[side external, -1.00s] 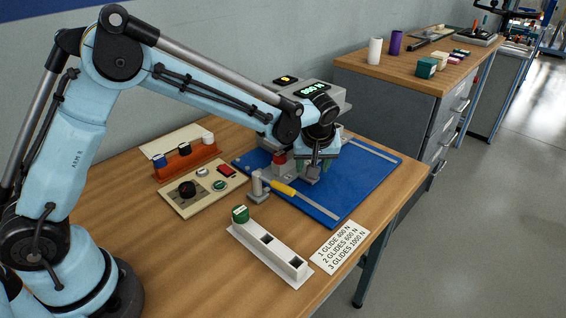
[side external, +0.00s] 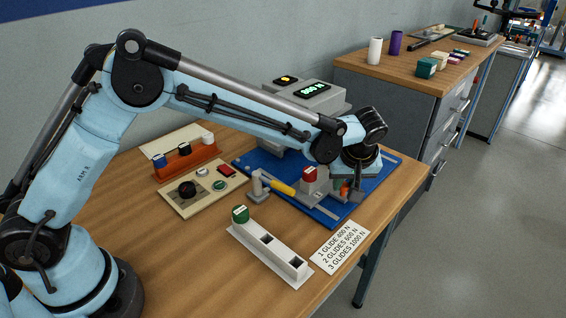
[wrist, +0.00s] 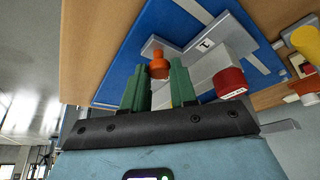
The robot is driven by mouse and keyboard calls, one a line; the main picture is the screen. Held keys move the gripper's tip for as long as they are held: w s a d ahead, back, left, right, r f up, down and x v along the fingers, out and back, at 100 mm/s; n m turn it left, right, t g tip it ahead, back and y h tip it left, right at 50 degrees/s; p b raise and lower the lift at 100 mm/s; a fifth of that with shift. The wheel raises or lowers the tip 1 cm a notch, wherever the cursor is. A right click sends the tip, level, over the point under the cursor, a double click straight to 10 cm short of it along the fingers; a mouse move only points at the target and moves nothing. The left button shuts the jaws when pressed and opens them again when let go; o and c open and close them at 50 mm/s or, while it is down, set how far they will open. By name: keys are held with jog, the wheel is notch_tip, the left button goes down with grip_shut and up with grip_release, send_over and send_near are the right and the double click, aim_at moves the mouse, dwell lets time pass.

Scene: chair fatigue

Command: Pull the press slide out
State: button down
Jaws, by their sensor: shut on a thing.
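The press slide (side external: 310,188) is a grey block on the blue base plate (side external: 348,205), with a red-capped piece (side external: 310,174) on it. It stands out in front of the grey press (side external: 307,96). In the wrist view the slide (wrist: 232,45) carries a label reading 1, and the red cap (wrist: 229,84) shows beside it. My gripper (side external: 345,190) is at the slide's right end, shut on its orange knob (side external: 344,187). In the wrist view the green fingers of my gripper (wrist: 159,82) stand either side of the orange knob (wrist: 159,66).
A yellow-handled lever (side external: 283,187) on a grey post (side external: 258,186) is close to the slide's left. A white holder (side external: 268,253) with a green-topped piece (side external: 240,213) lies in front, beside a printed card (side external: 340,246). A control panel (side external: 204,190) is to the left.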

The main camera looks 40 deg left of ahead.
jog(key=d, duration=0.5)
jog(key=shift+d, duration=0.15)
jog(key=c, duration=0.9)
grip_release()
jog(key=shift+r, duration=0.1)
jog(key=v, duration=1.2)
